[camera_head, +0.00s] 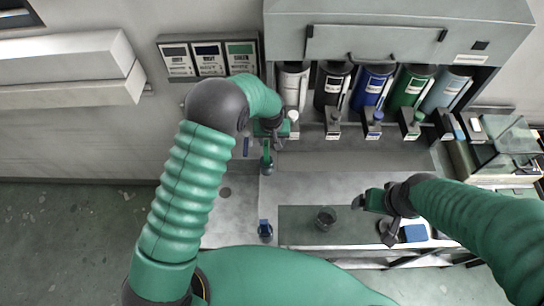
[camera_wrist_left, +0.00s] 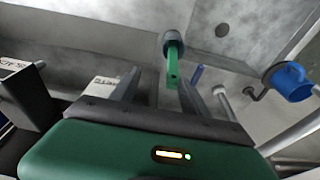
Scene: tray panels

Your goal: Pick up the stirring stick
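My left gripper (camera_head: 270,138) is at the back of the counter, below the row of coloured canisters. In the left wrist view its two fingers (camera_wrist_left: 160,95) are apart, with nothing clearly held between them. A green upright piece with a round grey end (camera_wrist_left: 172,62) stands just beyond the fingers; it also shows in the head view (camera_head: 266,157). A thin blue stick (camera_wrist_left: 197,75) and a grey rod (camera_wrist_left: 222,100) are to its right. I cannot tell which is the stirring stick. My right gripper (camera_head: 364,200) is over the counter's right part, its fingers too small to read.
Several canisters (camera_head: 372,88) with taps line the back under a grey hood. A dark glass cup (camera_head: 325,218) stands on the dark counter mat. A drain (camera_head: 225,192) marks clear grey surface.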

